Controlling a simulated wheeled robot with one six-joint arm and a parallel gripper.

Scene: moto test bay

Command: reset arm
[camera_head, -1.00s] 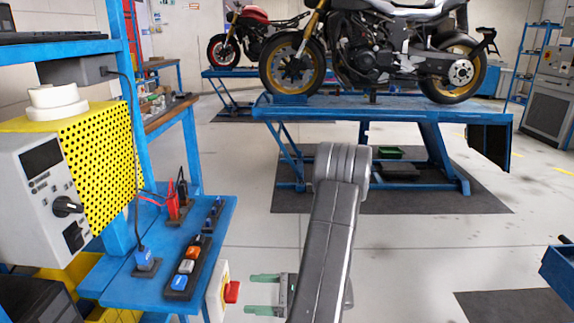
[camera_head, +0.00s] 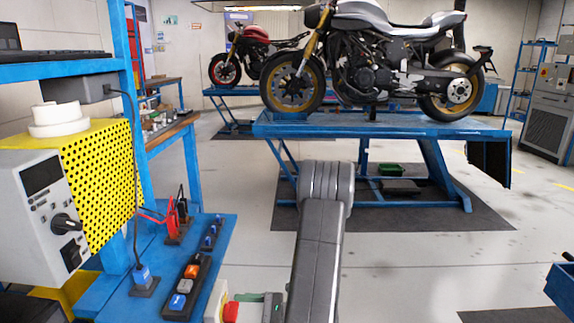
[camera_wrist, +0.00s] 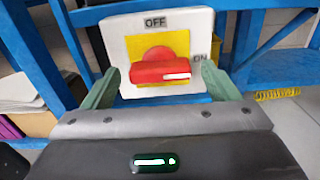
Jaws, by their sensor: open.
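My gripper (camera_wrist: 160,84) is open, with its two green fingers on either side of a red rotary knob (camera_wrist: 160,72). The knob sits on a yellow plate on a white switch box (camera_wrist: 201,22) marked OFF above and ON at the right. Its handle lies about level in the wrist view. Nothing is visibly held, and I cannot tell whether either finger touches the knob. In the head view, my gripper (camera_head: 250,300) is at the bottom edge, partly cut off, beside the red knob (camera_head: 230,312). My grey arm (camera_head: 320,240) rises right of it.
A blue bench (camera_head: 222,255) with sockets and buttons stands left of my arm. A blue motorcycle lift (camera_head: 350,124) bears a motorcycle (camera_head: 370,70) behind my arm. A blue cart edge (camera_head: 562,285) is at right. Floor between is clear.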

